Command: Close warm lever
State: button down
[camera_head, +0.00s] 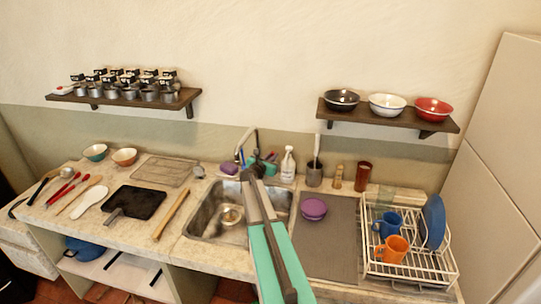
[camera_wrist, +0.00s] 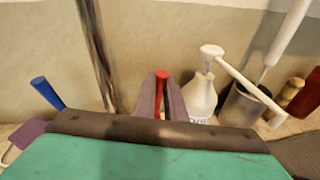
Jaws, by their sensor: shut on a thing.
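The faucet (camera_head: 243,150) stands behind the sink (camera_head: 225,212), and its metal pipe (camera_wrist: 95,50) rises left of centre in the wrist view. The red warm lever (camera_wrist: 160,79) stands upright right of the pipe in the wrist view. A blue lever (camera_wrist: 46,92) leans left on the other side of the pipe. My gripper (camera_wrist: 162,95) is shut on the red lever, with one finger on each side of it. In the head view my gripper (camera_head: 250,172) reaches over the sink to the faucet, and its fingertips are hard to make out.
A white bottle (camera_head: 288,165) and a grey utensil cup (camera_head: 314,174) stand right of the faucet. A purple sponge (camera_head: 229,168) lies left of it. A dish rack (camera_head: 408,262) with mugs is at the right. A bowl (camera_head: 231,215) sits in the sink.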

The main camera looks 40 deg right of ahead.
jog(key=shift+s+d, duration=0.15)
jog(key=shift+d, duration=0.05)
jog(key=c, duration=1.8)
grip_release()
jog(key=shift+d, duration=0.1)
jog(key=shift+a, duration=0.2)
jog(key=shift+b+v, duration=2.65)
jog(key=shift+v, duration=4.2)
